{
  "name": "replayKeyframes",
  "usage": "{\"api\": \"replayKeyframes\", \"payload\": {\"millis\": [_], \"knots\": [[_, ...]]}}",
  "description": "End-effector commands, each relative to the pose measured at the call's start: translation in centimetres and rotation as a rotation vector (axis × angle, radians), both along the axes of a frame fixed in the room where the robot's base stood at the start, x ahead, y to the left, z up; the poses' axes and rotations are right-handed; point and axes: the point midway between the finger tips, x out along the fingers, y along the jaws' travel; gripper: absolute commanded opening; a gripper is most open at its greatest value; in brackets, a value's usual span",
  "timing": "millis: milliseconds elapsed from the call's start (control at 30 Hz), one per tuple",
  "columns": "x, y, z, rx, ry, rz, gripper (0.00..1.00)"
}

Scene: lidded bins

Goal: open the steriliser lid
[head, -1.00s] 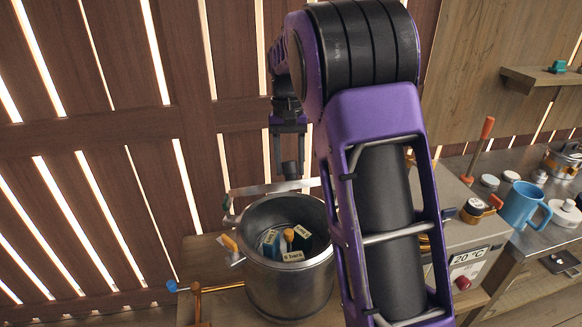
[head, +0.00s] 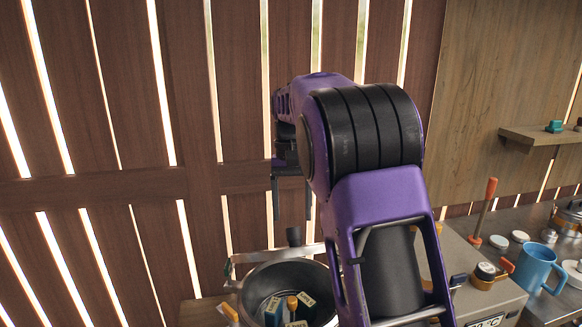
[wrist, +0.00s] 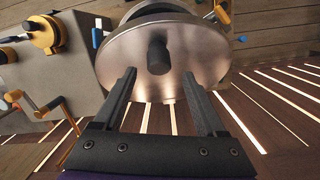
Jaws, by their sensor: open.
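The steriliser is a round metal pot (head: 250,290), its mouth uncovered, low in the head view. Its lid (head: 250,256) stands raised behind the mouth, seen nearly edge-on, with a dark knob (head: 293,236) on its far side. In the wrist view the lid (wrist: 205,55) is a shiny disc facing me, its black knob (wrist: 158,56) near the middle. My gripper (head: 292,212) is open and empty, above the knob and apart from it. In the wrist view its fingertips (wrist: 159,76) are spread, with the knob showing between them. My arm hides the pot's right side.
Labelled items (head: 285,308) sit inside the pot. To the right are a grey box (head: 465,262) with a knob, a blue mug (head: 537,268) and an orange-handled lever (head: 484,212) on the worktop. A slatted wall (head: 110,190) stands behind. A small shelf (head: 535,137) is at upper right.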

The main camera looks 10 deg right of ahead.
Motion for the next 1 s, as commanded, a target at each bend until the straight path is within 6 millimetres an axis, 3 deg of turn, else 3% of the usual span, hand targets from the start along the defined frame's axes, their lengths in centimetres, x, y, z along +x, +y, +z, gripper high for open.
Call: {"api": "replayKeyframes", "payload": {"millis": [200,500,700,1000], "knots": [[0.8,0.0,5.0,0.000,-0.004,-0.001,0.73],[1.5,0.0,9.9,0.001,-0.003,-0.001,0.73],[1.7,0.0,11.5,0.001,-0.002,-0.001,0.73],[1.7,0.0,12.0,0.001,0.000,-0.001,0.73]]}}
